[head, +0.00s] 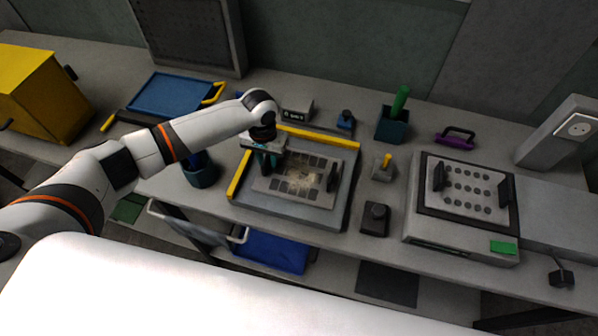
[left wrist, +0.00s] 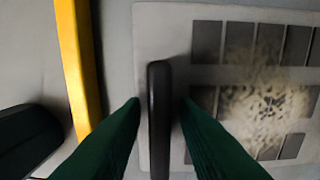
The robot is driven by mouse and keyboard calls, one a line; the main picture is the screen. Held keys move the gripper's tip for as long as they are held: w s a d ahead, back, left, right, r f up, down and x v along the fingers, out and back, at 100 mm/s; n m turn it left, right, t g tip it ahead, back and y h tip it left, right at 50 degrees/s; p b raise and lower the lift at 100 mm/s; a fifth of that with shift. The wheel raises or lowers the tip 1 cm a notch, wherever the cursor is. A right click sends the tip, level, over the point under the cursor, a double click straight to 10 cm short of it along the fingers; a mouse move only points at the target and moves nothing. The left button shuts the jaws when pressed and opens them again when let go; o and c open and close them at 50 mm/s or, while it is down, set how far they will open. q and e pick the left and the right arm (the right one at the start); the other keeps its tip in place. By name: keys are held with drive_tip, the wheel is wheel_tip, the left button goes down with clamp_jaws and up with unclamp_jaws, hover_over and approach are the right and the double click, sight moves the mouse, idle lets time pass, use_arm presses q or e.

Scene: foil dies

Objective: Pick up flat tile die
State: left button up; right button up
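The flat tile die (head: 318,196) is a light grey plate with rows of dark rectangles and a pale, speckled patch at its middle. It lies in a grey tray (head: 287,213) with yellow rails. A black upright handle (head: 333,178) stands at its right end. My left gripper (head: 268,162) is over its left end and hides the handle there. In the left wrist view, the die (left wrist: 170,20) fills the right side, and my green fingers (left wrist: 159,102) stand apart on either side of the black left handle (left wrist: 158,75), with narrow gaps. My right gripper is out of view.
A second plate with round dots (head: 468,190) sits in a machine at right. A black block (head: 375,218) and a yellow-knobbed block (head: 384,166) stand between. A dark cup (head: 200,172) is left of the tray. A teal holder (head: 392,126) stands behind.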

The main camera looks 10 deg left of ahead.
use_arm(q)
clamp_jaws()
drive_tip(key=shift+w+r, duration=0.1)
idle(1.1)
